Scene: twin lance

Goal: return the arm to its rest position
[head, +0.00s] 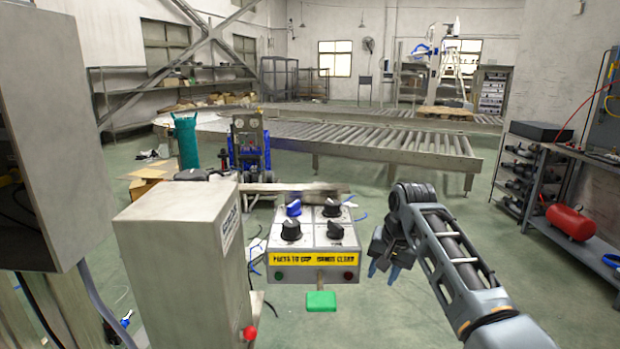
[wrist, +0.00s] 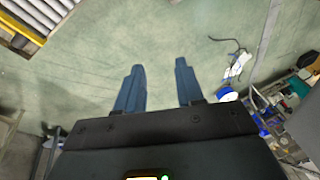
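My arm (head: 455,255) reaches in from the lower right of the head view. My gripper (head: 382,270) hangs just right of the control box, apart from it, with its blue fingertips pointing down. In the wrist view my gripper (wrist: 158,85) shows two blue fingers spread apart with only floor between them. It is open and empty. The control box (head: 300,240) has several knobs on top, one blue and the others black, and a yellow label on its front. A green block (head: 321,301) sits below the box front.
A grey cabinet (head: 185,250) with a red button stands at the left. A roller conveyor (head: 380,142) crosses behind. A shelf (head: 545,190) with a red tank (head: 573,222) stands at the right. Green floor between the arm and the shelf is open.

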